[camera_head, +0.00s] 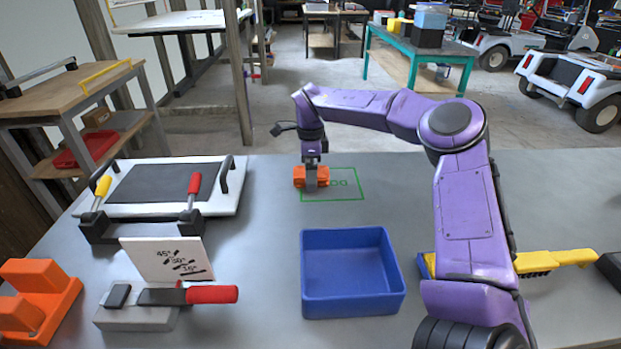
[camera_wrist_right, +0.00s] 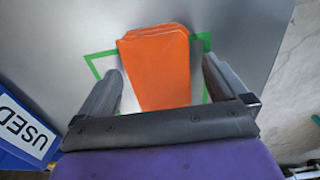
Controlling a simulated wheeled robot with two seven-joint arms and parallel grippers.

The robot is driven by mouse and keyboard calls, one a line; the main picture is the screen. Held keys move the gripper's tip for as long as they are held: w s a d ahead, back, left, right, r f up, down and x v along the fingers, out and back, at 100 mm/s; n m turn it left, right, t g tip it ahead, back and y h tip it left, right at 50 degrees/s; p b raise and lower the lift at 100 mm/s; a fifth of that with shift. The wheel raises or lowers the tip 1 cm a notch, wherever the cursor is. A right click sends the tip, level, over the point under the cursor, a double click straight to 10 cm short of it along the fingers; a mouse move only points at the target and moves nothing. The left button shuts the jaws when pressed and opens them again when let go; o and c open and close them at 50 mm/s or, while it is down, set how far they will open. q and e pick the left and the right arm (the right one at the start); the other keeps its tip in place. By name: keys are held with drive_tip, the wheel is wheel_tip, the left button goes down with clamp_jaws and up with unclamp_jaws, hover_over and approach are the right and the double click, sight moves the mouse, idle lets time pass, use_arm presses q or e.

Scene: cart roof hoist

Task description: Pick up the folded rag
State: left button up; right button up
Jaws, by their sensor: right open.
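The folded rag (camera_head: 299,177) is orange and lies on the grey table, partly over the left part of a green outlined rectangle (camera_head: 345,197). In the right wrist view the rag (camera_wrist_right: 158,65) lies between the two fingers of my right gripper (camera_wrist_right: 162,88), with gaps on both sides. My right gripper (camera_head: 311,183) is at the rag in the head view and hides part of it. It is open. My left gripper is not in view.
A blue bin (camera_head: 352,311) stands in front of the rag; its label "USED" (camera_wrist_right: 24,130) shows in the wrist view. A clamp fixture with a panel (camera_head: 150,215) stands left. A yellow-handled brush (camera_head: 560,258) lies right.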

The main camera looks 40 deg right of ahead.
drive_tip(key=shift+r, duration=0.1)
drive_tip(key=c, duration=1.1)
wheel_tip(320, 180, up, 3)
drive_tip(key=shift+w+f, duration=0.1)
drive_tip(key=shift+f, duration=0.1)
drive_tip(key=s+a+r, duration=0.9)
drive_tip(key=a+r, duration=0.1)
drive_tip(key=shift+a+r, duration=0.25)
drive_tip(key=shift+a, duration=0.1)
